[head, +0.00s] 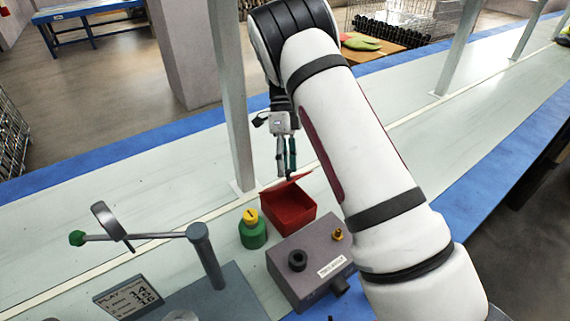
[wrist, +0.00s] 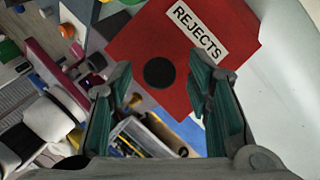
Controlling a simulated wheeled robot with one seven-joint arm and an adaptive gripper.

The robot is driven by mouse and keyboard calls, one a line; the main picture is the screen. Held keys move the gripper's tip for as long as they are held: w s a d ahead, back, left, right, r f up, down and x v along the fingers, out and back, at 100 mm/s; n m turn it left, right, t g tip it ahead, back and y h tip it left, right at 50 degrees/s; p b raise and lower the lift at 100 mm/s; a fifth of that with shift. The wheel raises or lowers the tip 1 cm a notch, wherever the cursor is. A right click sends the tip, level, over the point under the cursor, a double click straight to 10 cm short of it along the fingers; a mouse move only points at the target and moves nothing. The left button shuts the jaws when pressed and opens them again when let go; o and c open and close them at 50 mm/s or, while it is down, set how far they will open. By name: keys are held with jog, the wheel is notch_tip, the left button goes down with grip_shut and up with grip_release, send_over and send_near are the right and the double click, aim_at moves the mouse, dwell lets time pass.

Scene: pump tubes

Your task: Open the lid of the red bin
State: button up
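The red bin (head: 288,210) stands on the bench, just left of my arm in the head view. Its lid (head: 285,184) shows as a thin red flap tilted up along the back edge, with the bin's red inside below it. In the wrist view, a red panel (wrist: 135,45) with a "REJECTS" label and a black round spot fills the upper middle; it appears to be the lid. My gripper (head: 286,174) points down just above and behind the lid. In the wrist view its fingers (wrist: 160,82) are apart with nothing held. Whether a fingertip touches the lid is unclear.
A green bottle with a yellow cap (head: 252,230) stands close left of the bin. A grey box with knobs (head: 312,262) sits in front. A post (head: 232,100) rises behind left, and a lever arm (head: 150,236) reaches across the left.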

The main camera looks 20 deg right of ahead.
jog(key=shift+r, duration=0.1)
jog(key=v, duration=1.1)
jog(key=shift+w+r, duration=0.25)
jog(key=shift+r, duration=0.05)
jog(key=shift+d, duration=0.1)
